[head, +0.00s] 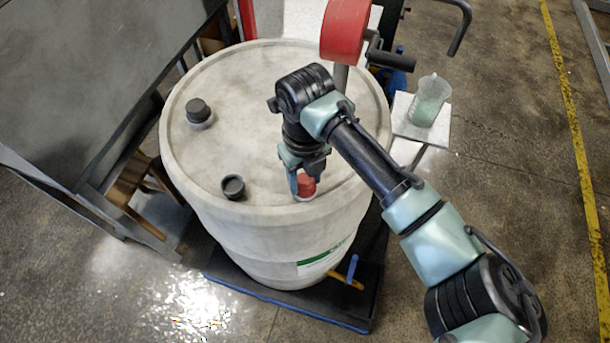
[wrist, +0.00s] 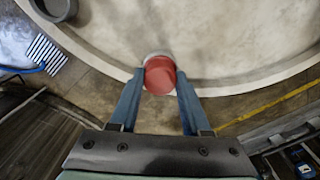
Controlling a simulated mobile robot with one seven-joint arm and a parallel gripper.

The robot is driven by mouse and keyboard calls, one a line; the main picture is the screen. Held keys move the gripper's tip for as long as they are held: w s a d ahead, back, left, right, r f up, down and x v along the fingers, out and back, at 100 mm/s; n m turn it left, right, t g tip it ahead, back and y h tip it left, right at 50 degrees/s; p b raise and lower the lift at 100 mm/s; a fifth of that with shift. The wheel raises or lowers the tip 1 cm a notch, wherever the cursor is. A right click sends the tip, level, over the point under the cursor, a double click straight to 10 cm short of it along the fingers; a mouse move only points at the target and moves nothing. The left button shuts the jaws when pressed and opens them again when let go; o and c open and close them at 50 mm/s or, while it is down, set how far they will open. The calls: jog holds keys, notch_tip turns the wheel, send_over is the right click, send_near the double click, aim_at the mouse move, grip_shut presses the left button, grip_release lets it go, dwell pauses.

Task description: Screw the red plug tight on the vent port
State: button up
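The red plug (head: 306,185) sits at the front right of the drum lid, over a pale grey port (head: 304,198). In the wrist view the red plug (wrist: 160,77) is seen from above, with a grey rim (wrist: 156,56) showing behind it. My gripper (head: 303,184) points down at it. In the wrist view the two blue fingers of my gripper (wrist: 160,73) lie on either side of the plug and seem to touch it. The plug's lower edge and thread are hidden, so how deep it sits cannot be seen.
The white drum (head: 255,100) also carries a dark capped fitting (head: 198,110) and a dark open ring (head: 233,186). A red head on a post (head: 345,30) rises behind my arm. A beaker (head: 430,103) stands on a small shelf (head: 411,128) at right. A dark table (head: 70,75) is left.

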grip_shut()
jog(key=m+p, duration=0.1)
jog(key=m, duration=0.1)
jog(key=shift+r+m, duration=0.15)
jog(key=shift+m, duration=0.15)
jog(key=shift+m+p, duration=0.55)
jog(key=shift+m, duration=0.75)
jog(key=shift+a+m+p, duration=0.1)
jog(key=shift+m+p, duration=0.45)
jog(key=shift+m, duration=0.25)
jog(key=m+p, duration=0.1)
jog(key=m, duration=0.1)
jog(key=shift+m, duration=0.8)
